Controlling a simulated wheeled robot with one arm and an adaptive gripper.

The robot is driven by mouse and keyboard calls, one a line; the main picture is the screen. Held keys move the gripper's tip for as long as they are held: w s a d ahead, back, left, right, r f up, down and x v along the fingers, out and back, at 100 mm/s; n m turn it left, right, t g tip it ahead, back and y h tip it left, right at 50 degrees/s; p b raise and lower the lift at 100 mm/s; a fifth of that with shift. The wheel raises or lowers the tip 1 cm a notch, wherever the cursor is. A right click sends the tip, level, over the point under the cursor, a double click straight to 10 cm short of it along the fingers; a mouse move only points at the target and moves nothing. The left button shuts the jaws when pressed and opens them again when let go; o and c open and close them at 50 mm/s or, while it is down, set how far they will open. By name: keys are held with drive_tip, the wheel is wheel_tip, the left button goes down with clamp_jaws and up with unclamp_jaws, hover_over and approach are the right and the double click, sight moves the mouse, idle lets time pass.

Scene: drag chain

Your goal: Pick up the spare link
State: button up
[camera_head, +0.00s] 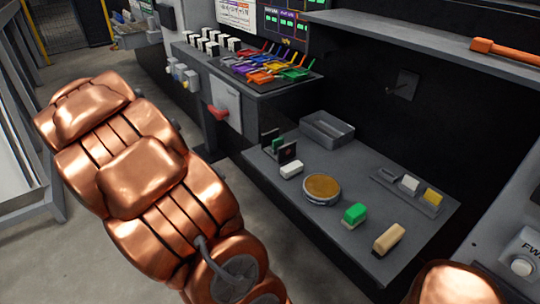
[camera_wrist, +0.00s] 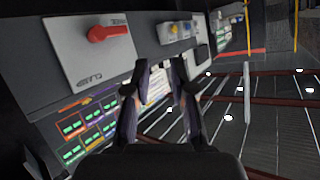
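No part is clearly marked as the spare link, and I cannot tell which one it is. On the low grey bench (camera_head: 290,215) in the head view are a white block (camera_head: 291,170), a green-topped block (camera_head: 355,214) and a tan block (camera_head: 389,238). A small tray (camera_head: 388,176) there holds a white piece (camera_head: 409,184) and a yellow piece (camera_head: 432,196). My gripper (camera_wrist: 160,66) shows in the wrist view with its two fingers apart and nothing between them. It is away from the bench pieces, and the head view does not show it.
A round dish (camera_head: 322,188) and an empty grey bin (camera_head: 327,129) are on the bench. A rack of coloured parts (camera_head: 268,66) stands behind left. A shelf (camera_head: 430,48) with an orange tool (camera_head: 506,50) overhangs the right. A red handle (camera_wrist: 110,33) is in the wrist view.

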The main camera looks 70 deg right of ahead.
drive_tip(key=s+d+f+m+g+h+b, duration=0.25)
drive_tip(key=s+d+m+g, duration=0.2)
drive_tip(key=s+d, duration=0.4)
drive_tip(key=m+g+h+b, duration=0.15)
drive_tip(key=m+g, duration=0.35)
drive_tip(key=g, duration=0.6)
approach(271, 131)
drive_tip(key=shift+n+x, duration=0.25)
drive_tip(key=shift+x, duration=0.8)
drive_tip(key=shift+s+d+r, duration=0.1)
drive_tip(key=shift+s+d, duration=0.5)
drive_tip(key=shift+x, duration=3.05)
drive_tip(key=shift+w+d, duration=0.1)
drive_tip(key=shift+w, duration=0.05)
clamp_jaws()
